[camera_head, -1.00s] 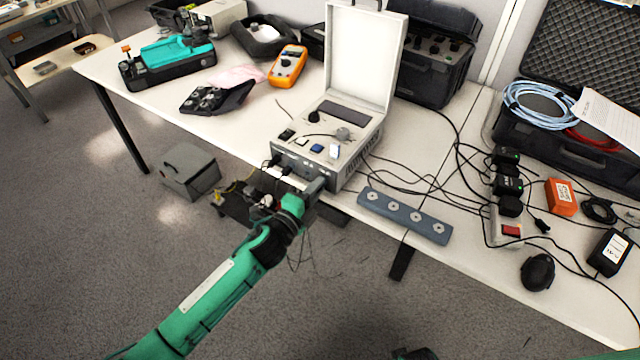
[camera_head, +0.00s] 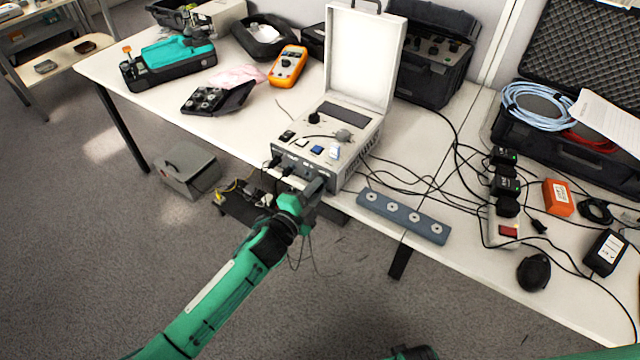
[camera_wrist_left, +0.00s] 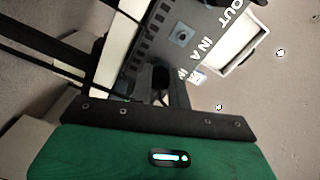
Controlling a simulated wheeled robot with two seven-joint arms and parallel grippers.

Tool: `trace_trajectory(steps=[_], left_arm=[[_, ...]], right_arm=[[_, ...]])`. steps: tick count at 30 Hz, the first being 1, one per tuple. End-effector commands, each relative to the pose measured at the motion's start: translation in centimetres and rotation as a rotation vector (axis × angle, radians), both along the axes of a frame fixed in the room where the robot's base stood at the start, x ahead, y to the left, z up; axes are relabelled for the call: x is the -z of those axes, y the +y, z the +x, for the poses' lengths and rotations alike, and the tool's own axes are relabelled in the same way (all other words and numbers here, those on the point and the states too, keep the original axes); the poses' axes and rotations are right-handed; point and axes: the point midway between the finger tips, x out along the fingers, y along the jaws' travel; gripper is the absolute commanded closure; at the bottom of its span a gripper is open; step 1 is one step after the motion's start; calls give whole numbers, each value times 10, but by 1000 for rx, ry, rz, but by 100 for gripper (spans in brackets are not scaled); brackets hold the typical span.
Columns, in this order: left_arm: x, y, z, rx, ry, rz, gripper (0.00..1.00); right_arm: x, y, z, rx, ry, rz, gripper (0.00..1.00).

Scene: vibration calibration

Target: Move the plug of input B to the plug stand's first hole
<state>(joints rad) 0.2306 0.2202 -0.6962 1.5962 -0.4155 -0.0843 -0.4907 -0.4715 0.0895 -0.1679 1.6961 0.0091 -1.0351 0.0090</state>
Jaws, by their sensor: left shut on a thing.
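The grey calibrator (camera_head: 325,150) stands with its lid up at the table's front edge. My left gripper (camera_head: 314,188) is at its front panel (camera_wrist_left: 205,20), at the right end of the sockets. In the left wrist view, the fingers (camera_wrist_left: 161,88) are shut on a black plug (camera_wrist_left: 160,76) beside the "IN" labels. The square IN A socket (camera_wrist_left: 181,35) looks empty. I cannot tell whether the plug is still seated in input B. The blue-grey plug stand (camera_head: 381,201) lies on the table to the right, its several round holes showing no plug.
Black cables (camera_head: 405,178) run across the table behind the stand. A power strip (camera_head: 503,232) and black adapters (camera_head: 506,184) lie to the right. An orange multimeter (camera_head: 288,66) lies to the left.

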Motion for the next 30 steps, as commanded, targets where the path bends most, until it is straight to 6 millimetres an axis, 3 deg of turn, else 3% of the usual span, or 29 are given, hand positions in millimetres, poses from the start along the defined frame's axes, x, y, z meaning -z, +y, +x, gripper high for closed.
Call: trace_trajectory(steps=[10,30], left_arm=[[-1,0,0,0,12,-17,100],[-1,0,0,-1,169,-231,100]], right_arm=[[-2,0,0,0,0,0,64],[-16,0,0,0,0,0,64]])
